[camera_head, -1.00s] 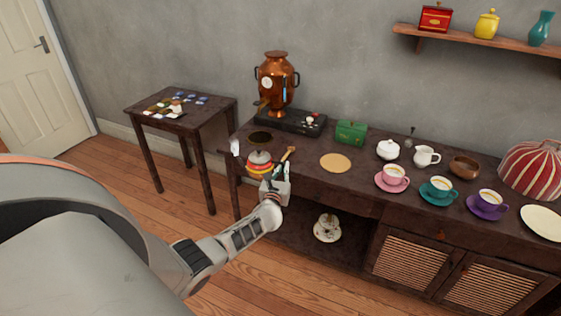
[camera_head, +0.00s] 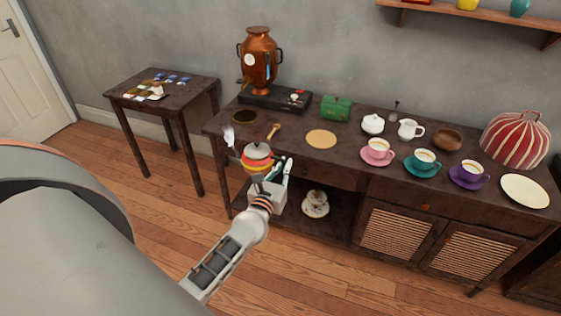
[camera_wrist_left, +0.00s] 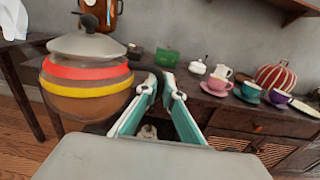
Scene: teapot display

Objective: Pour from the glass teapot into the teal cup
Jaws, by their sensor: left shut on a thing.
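The teapot (camera_head: 257,157) has red and yellow bands, a brownish lower body and a grey lid with a dark knob. It is held roughly upright in the air at the sideboard's front left edge. A pale spout (camera_head: 229,136) juts out on its left. The teapot is large at left in the wrist view (camera_wrist_left: 85,85). The teal cup (camera_head: 424,157) stands upright on a teal saucer (camera_head: 422,171), well to the right, apart from the teapot.
Pink (camera_head: 377,147) and purple (camera_head: 469,170) cups flank the teal one. A round straw mat (camera_head: 321,139), a spoon-like utensil (camera_head: 274,131), a green box (camera_head: 336,108) and a copper samovar (camera_head: 259,55) stand or lie on the sideboard. Floor in front is clear.

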